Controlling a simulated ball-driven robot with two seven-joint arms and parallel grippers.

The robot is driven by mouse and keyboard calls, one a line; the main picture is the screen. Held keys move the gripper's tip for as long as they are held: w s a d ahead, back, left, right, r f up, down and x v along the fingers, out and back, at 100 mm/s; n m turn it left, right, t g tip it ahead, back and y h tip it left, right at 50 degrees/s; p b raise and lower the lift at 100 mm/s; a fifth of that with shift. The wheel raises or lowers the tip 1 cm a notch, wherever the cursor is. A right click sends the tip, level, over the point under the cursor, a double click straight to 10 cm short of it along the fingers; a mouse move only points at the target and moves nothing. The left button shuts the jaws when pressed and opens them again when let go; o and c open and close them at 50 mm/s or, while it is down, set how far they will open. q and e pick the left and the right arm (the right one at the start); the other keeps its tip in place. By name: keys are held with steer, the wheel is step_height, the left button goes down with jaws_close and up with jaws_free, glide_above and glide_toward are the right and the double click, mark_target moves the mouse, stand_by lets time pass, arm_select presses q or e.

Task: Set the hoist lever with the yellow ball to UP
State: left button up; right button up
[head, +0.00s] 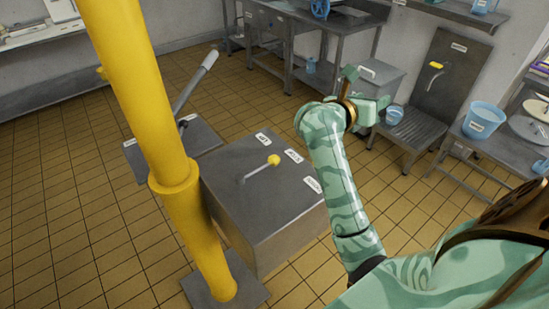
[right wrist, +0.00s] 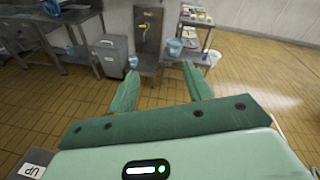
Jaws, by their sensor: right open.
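The hoist lever is a thin metal rod (head: 256,171) ending in a yellow ball (head: 274,160). It rises at a slant from the top of a grey metal box (head: 245,193), its ball toward the right. Several white labels lie along the box top; they are too small to read surely in the head view. A label reading UP (right wrist: 33,170) shows at the lower left of the right wrist view. My right gripper (head: 368,88) is open and empty, beyond and to the right of the ball, apart from it. The lever is not visible in the right wrist view. My left gripper is not in view.
A thick yellow post (head: 150,100) stands left of the box, partly hiding a second grey box with a long grey-handled lever (head: 195,82). Steel tables, a tap stand (head: 437,75) and a blue bucket (head: 482,120) line the back and right. Tiled floor is open between.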

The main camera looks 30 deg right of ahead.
step_height(320, 180, down, 5)
steer(key=w+a+m+y, duration=0.2)
steer(key=m+y, duration=0.1)
steer(key=y, duration=0.2)
steer(key=m+t+y, duration=0.2)
steer(key=y, duration=0.9)
glide_toward(274, 158)
steer(key=b+x, duration=0.9)
steer(key=shift+a+f, duration=0.1)
steer(key=shift+f, duration=0.25)
jaws_close()
steer(key=shift+w, duration=0.1)
